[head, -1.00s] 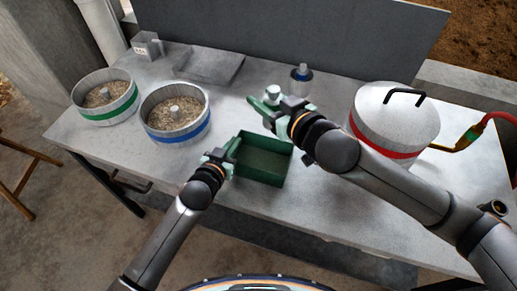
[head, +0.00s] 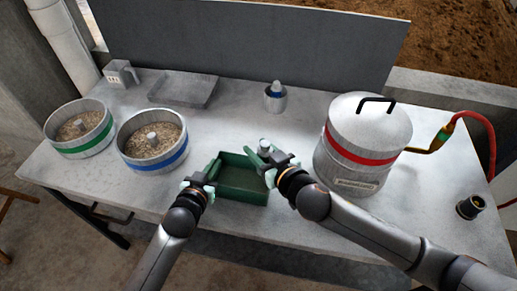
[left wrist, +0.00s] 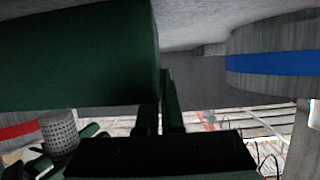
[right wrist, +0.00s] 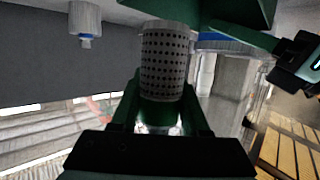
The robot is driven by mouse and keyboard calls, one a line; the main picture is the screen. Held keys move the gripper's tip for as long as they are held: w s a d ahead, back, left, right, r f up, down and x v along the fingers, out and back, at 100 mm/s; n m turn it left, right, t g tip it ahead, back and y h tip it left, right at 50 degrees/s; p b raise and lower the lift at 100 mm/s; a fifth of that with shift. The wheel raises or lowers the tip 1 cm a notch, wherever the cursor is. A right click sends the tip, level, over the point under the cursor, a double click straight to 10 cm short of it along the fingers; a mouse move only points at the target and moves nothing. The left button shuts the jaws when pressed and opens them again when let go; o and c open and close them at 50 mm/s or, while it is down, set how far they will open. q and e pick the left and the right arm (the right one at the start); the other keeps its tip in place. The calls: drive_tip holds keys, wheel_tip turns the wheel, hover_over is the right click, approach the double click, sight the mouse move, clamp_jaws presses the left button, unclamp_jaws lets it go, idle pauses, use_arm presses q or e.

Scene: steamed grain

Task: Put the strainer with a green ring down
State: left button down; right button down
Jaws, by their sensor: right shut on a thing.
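My right gripper (head: 268,160) is shut on a small perforated metal strainer (right wrist: 163,62), held near the right rim of the dark green tray (head: 240,195). Its pale top shows in the head view (head: 265,145), and its side shows in the left wrist view (left wrist: 58,133).
Basins of grain with a green band (head: 80,148) and a blue band (head: 165,160) stand at left. A lidded pot with a red band (head: 362,155) stands right. A small cup (head: 275,100) stands behind.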

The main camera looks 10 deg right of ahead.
drive_tip(key=shift+f, duration=0.2)
drive_tip(key=shift+f, duration=0.5)
drive_tip(key=shift+c, duration=2)
unclamp_jaws()
drive_tip(key=r+v, duration=0.1)
drive_tip(key=v, duration=1.1)
drive_tip(key=shift+r, duration=0.1)
